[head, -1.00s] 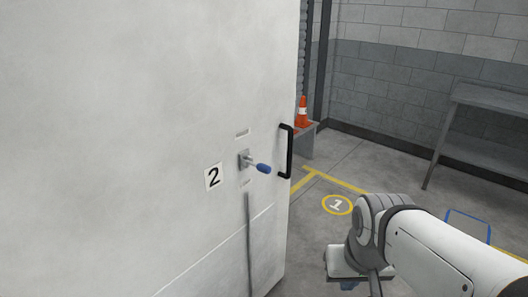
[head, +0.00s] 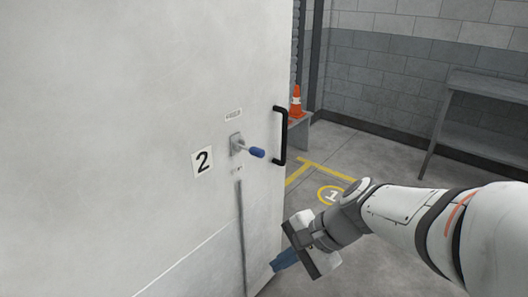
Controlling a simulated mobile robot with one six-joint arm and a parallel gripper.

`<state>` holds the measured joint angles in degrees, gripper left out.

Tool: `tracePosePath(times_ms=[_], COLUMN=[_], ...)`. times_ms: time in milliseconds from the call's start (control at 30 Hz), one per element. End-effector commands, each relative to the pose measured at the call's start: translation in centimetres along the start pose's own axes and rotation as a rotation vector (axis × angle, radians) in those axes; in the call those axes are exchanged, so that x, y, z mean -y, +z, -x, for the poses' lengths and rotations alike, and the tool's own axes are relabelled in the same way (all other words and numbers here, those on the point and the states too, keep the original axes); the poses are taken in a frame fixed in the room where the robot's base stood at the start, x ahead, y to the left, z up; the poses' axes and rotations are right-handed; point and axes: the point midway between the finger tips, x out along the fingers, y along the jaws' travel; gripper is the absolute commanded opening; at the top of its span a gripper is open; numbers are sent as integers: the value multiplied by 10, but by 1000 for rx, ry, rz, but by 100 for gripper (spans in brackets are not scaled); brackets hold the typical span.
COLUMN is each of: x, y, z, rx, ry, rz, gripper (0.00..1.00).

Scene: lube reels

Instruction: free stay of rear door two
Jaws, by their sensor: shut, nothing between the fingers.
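The pale grey door marked 2 (head: 100,120) fills the left of the head view. Its number plate (head: 202,162) sits left of a small lever with a blue grip (head: 257,153), which sticks out to the right from a grey plate. A black pull handle (head: 281,136) stands near the door's right edge. A thin dark vertical bar (head: 241,235) runs down below the lever; I cannot tell whether it is the stay. My gripper (head: 277,265), with blue fingers, is shut and empty. It is low beside the door's right edge, below the pull handle and apart from the lever.
An orange cone (head: 296,103) stands on a low grey ledge behind the door's edge. A grey bench (head: 490,88) stands by the block wall at right. Yellow lines and a circled 1 (head: 331,195) mark the open floor.

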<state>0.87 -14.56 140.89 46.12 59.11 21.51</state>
Motion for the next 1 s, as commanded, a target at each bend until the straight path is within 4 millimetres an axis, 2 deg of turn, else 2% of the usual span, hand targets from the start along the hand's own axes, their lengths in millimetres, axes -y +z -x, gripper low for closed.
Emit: tracePosePath(times_ms=[33, 200, 367, 500, 600, 700, 833, 1000], x=[7, 57, 102, 128, 137, 142, 146, 163], y=[-5, -18, -55, -98, -126, -145, -157, -157], z=[-20, -47, -56, -54, -49, -45, -42, -48], rx=[66, 310, 556, 758, 872, 951, 1000, 1009], ry=[-63, -293, -503, -668, -761, -824, -865, -868], rz=[-124, -565, -956, -1232, -1367, -1451, -1500, -1504], gripper=[0, 0, 0, 0, 0, 0, 0, 0])
